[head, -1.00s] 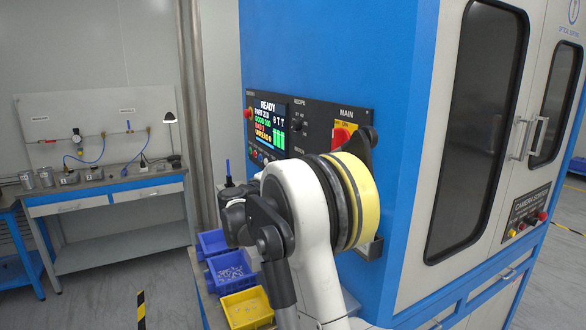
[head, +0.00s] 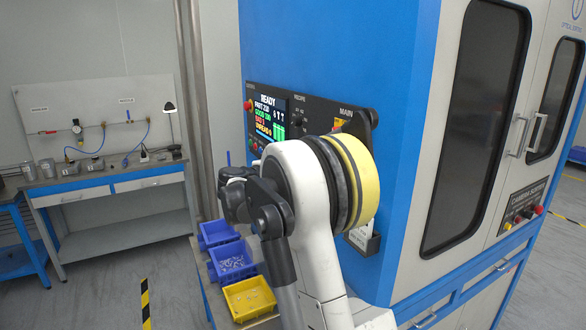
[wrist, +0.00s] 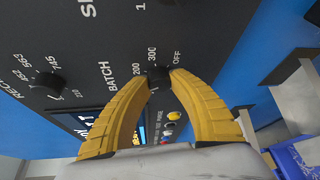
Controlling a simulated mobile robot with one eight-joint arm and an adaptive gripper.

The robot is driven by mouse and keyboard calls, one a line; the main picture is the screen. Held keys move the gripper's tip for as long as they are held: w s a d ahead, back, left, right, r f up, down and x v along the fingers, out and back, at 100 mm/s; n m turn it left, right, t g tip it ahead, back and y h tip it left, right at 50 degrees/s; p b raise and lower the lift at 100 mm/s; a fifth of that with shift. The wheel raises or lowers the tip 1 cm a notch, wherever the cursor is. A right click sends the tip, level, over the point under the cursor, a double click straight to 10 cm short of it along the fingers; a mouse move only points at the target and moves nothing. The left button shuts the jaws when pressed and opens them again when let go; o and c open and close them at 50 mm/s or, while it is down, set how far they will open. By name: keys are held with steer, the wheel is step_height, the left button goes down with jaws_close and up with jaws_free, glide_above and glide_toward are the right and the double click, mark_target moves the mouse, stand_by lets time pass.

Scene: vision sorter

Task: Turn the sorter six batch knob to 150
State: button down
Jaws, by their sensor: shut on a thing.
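The black batch knob (wrist: 157,73) sits on the dark control panel (wrist: 105,40) in the wrist view, beside the word BATCH. The marks 200, 300 and OFF show around it. My gripper (wrist: 159,80) has its two yellow fingers closed on the knob from both sides. The fingers cover part of the dial, so I cannot read the pointer or see a 150 mark. In the head view, the panel (head: 322,113) is on the blue sorter (head: 330,50), and my arm hides the gripper and the batch knob.
The recipe knob (wrist: 47,85) is left of the batch knob in the wrist view. The panel screen (head: 268,118) reads READY. Blue bins (head: 218,234) and a yellow bin (head: 250,298) sit below the panel. A workbench (head: 105,185) stands at the left.

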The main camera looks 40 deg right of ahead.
steer(key=shift+r, duration=0.1)
steer(key=c, duration=1.1)
jaws_free()
steer(key=v, duration=1.2)
steer(key=shift+w, duration=0.1)
steer(key=s+a+f+m+t+y+b, duration=0.1)
steer(key=s+a+f+y, duration=0.4)
steer(key=s+a, duration=0.4)
steer(key=s+a+f+m+t+y+b, duration=0.1)
steer(key=s+a+f+m+y+b, duration=0.1)
steer(key=s+a+f+y, duration=0.3)
steer(key=s+a+f+m+t+y+b, duration=0.1)
steer(key=s+a+f+y, duration=0.4)
steer(key=s+a+f, duration=0.4)
steer(key=shift+s+a+m+t+y+b, duration=0.1)
steer(key=shift+s+a+t+y, duration=0.05)
steer(key=shift+s+a, duration=0.75)
steer(key=shift+s+a+m+t+y+b, duration=0.15)
steer(key=shift+s+a, duration=0.5)
steer(key=shift+a, duration=0.45)
steer(key=shift+s+a+m+t+y+b, duration=0.1)
steer(key=shift+s+a, duration=0.7)
steer(key=shift+a, duration=0.2)
